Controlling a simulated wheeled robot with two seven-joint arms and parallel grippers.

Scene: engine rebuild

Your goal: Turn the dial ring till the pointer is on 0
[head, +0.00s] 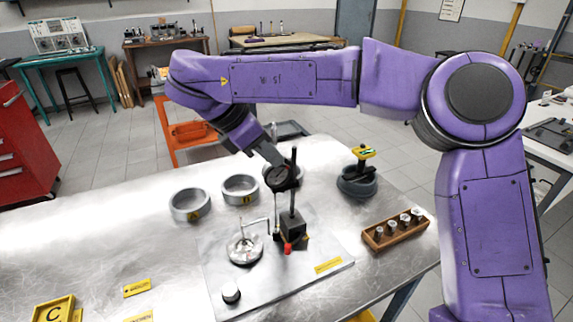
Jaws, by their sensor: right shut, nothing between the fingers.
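The dial gauge (283,178) is a small dark round face at the upper part of the black post (292,205). The post rises from a black block (290,231) with a red knob on a steel plate. My right gripper (278,162) reaches down from behind and is shut, with its tips at or just above the dial; I cannot tell whether they touch it. The ring, the pointer and the scale are too small and partly hidden to read. A thin arm leads from the stand to a silver round part (245,249). My left gripper is not in view.
A dark round holder (357,184) and a wooden rack (396,232) with several small parts stand to the right. A yellow C tray (42,312) is at front left.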

